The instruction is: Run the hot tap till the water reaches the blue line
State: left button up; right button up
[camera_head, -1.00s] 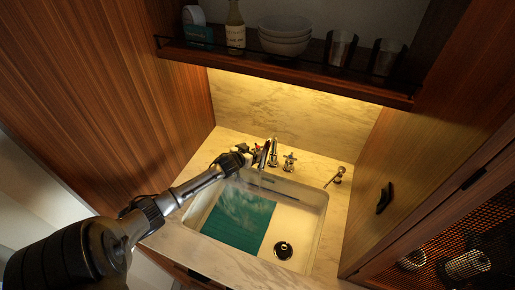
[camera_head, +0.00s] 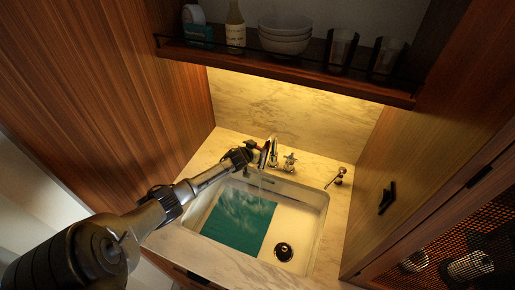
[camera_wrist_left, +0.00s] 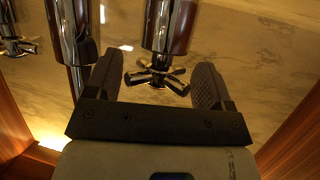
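My left gripper (camera_head: 250,150) reaches over the sink's left rear corner to the handle left of the spout. In the left wrist view its two fingers (camera_wrist_left: 157,85) stand wide apart, either side of a chrome cross handle (camera_wrist_left: 157,78); small gaps seem to show beside it. In the head view my gripper hides most of this handle. The chrome spout (camera_head: 273,152) stands just right of it, with a faint stream (camera_head: 259,180) below. The white basin (camera_head: 300,215) holds a teal rectangular area (camera_head: 238,222) with pale streaks at its left. I make out no blue line. My right gripper is out of view.
A second cross handle (camera_head: 289,162) stands right of the spout. A dark round drain (camera_head: 284,252) shows at the basin's right. A small fitting (camera_head: 336,177) stands on the right counter. A shelf (camera_head: 290,72) with bowls, glasses and a bottle overhangs; wood panels flank both sides.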

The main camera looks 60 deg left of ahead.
pick_arm(q)
jog(key=c, duration=0.9)
jog(key=shift+o, duration=0.2)
jog(key=shift+a+m+h, duration=0.1)
jog(key=shift+m+h, duration=0.3)
jog(key=shift+h, duration=0.2)
jog(key=shift+f+m+t+h+b, duration=0.15)
jog(key=shift+m+t+h+b, duration=0.15)
jog(key=shift+m+h+b, duration=0.35)
jog(key=m+h+b, duration=0.3)
jog(key=h+b, duration=0.1)
jog(key=b, duration=0.1)
jog(key=shift+a, duration=0.1)
jog(key=shift+m+h+b, duration=0.75)
jog(key=shift+m+h, duration=0.1)
jog(key=shift+o, duration=0.4)
jog(key=shift+m+h+b, duration=0.35)
jog(key=shift+m+h, duration=0.25)
jog(key=shift+m, duration=0.1)
jog(key=shift+o, duration=0.2)
jog(key=shift+h, duration=0.3)
